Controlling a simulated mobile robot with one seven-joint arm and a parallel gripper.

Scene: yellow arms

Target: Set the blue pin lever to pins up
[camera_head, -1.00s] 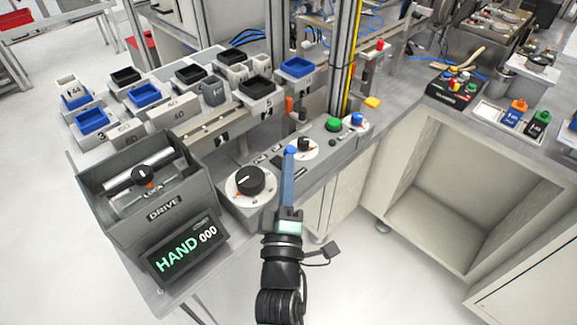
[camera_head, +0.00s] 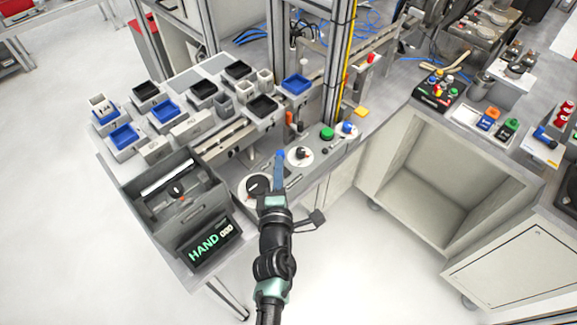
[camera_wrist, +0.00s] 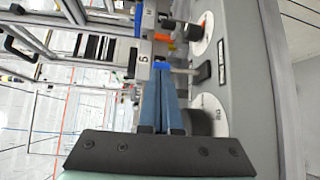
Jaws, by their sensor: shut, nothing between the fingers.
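The blue pin lever appears as a bright blue grip (camera_head: 280,154) on the grey control panel, between the large black dial and a smaller dial. In the wrist view its blue grip (camera_wrist: 161,66) sits on a grey rod that runs right to the panel. My gripper (camera_head: 279,163) is shut and empty, with its slim blue-grey fingers pointing at the grip. In the wrist view the fingertips (camera_wrist: 161,78) lie right at the grip and overlap it. I cannot tell whether they touch. The fingers hide part of the lever in the head view.
The large black dial (camera_head: 257,185) is close left of my fingers. The smaller dial (camera_head: 300,153), a green button (camera_head: 327,133) and a blue knob (camera_head: 347,128) lie to the right. A display (camera_head: 210,243) reads HAND 000. Trays of bins stand behind left. Open floor lies in front.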

